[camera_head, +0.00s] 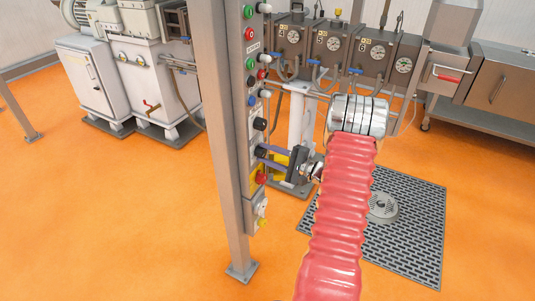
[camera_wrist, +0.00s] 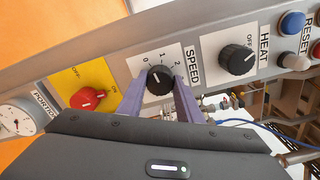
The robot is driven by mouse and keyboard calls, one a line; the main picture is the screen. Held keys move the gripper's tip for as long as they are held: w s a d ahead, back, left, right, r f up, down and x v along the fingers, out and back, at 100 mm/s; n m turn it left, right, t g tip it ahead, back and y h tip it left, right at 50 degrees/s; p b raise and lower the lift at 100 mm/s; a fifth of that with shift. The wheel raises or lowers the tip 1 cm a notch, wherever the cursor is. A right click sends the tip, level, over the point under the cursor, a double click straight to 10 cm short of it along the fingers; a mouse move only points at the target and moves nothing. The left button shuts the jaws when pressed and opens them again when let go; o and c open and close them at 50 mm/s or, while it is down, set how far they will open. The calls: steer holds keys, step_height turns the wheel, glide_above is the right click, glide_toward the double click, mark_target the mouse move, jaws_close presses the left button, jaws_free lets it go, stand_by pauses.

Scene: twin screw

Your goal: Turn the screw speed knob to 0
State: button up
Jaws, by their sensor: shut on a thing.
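The black screw speed knob (camera_wrist: 160,80) sits on a white plate marked 0, 1, 2 and SPEED in the wrist view. It also shows on the post's control panel in the head view (camera_head: 261,151). My gripper (camera_wrist: 161,85) has its two purple fingers on either side of this knob and is shut on it. In the head view my gripper (camera_head: 266,154) reaches the panel from the right. The knob's white mark leans toward the 0 and 1 side; its exact setting is hard to read.
Beside the speed knob are a black HEAT knob (camera_wrist: 237,60) and a red on-off switch (camera_wrist: 88,98) on a yellow plate. Blue and white buttons lie beyond HEAT. A grey post (camera_head: 222,130) carries the panel. A floor grate (camera_head: 420,230) lies to the right.

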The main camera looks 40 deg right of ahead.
steer(key=shift+d+f+n, duration=0.1)
steer(key=shift+n, duration=1.1)
steer(key=shift+s, duration=0.1)
steer(key=o, duration=0.7)
steer(key=shift+f, duration=0.1)
steer(key=o, duration=0.3)
steer(key=shift+o, duration=0.2)
steer(key=v, duration=1.3)
steer(key=shift+s, duration=0.4)
